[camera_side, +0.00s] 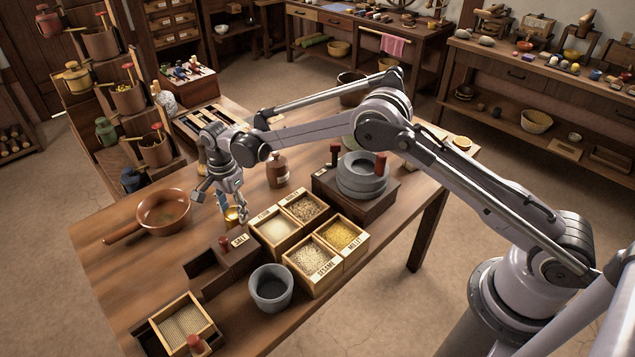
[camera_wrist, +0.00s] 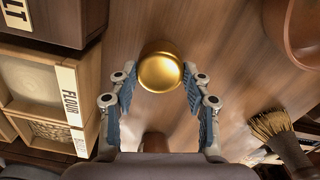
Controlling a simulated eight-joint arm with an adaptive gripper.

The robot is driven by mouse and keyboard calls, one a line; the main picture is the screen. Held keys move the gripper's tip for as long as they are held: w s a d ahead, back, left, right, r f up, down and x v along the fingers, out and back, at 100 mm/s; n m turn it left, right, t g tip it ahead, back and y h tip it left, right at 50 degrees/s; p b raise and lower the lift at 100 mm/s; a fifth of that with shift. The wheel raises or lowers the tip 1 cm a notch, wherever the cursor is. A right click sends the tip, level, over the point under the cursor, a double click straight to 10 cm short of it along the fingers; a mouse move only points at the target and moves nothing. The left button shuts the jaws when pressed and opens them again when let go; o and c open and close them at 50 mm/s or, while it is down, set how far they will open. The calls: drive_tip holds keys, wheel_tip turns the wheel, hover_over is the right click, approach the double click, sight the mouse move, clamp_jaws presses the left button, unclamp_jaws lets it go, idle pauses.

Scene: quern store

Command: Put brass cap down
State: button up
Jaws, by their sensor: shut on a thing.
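The brass cap (camera_wrist: 160,70) is a round, golden piece in the middle of the wrist view, between the blue-padded fingers of my gripper (camera_wrist: 159,88). My gripper is shut on it. In the side view the brass cap (camera_side: 232,217) shows small and gold under my gripper (camera_side: 232,206), partly hidden by the fingers. It is over the wooden table, just behind the box labelled SALT. I cannot tell whether its underside touches the table.
The salt box (camera_side: 222,258) and grain boxes (camera_side: 318,262) stand in front and to the right. A brown pan (camera_side: 163,212) is left, a brown bottle (camera_side: 277,171) behind right, a quern (camera_side: 362,178) farther right. A brush (camera_wrist: 283,143) lies near in the wrist view.

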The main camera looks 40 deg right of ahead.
drive_tip(key=shift+f, duration=0.1)
drive_tip(key=o, duration=1.1)
drive_tip(key=shift+o, duration=0.2)
wheel_tip(320, 180, up, 12)
wheel_tip(320, 180, up, 10)
drive_tip(key=n+t, duration=0.2)
drive_tip(key=n, duration=0.2)
hover_over(234, 212)
drive_tip(key=s+d, duration=0.5)
drive_tip(key=d, duration=0.1)
drive_tip(key=s+d+r+n+t, duration=0.2)
drive_tip(key=s+d+r+n, duration=0.15)
drive_tip(key=s, duration=0.45)
drive_tip(key=s+d+r+n+t, duration=0.1)
drive_tip(key=s+d+r+n, duration=0.15)
drive_tip(key=s+d, duration=0.45)
drive_tip(key=s+d+f+n+t, duration=0.1)
drive_tip(key=s+f+n, duration=0.4)
drive_tip(key=s, duration=0.6)
drive_tip(key=shift+s+d+f+t, duration=0.2)
drive_tip(key=shift+f+t, duration=0.15)
drive_tip(key=shift+t, duration=0.25)
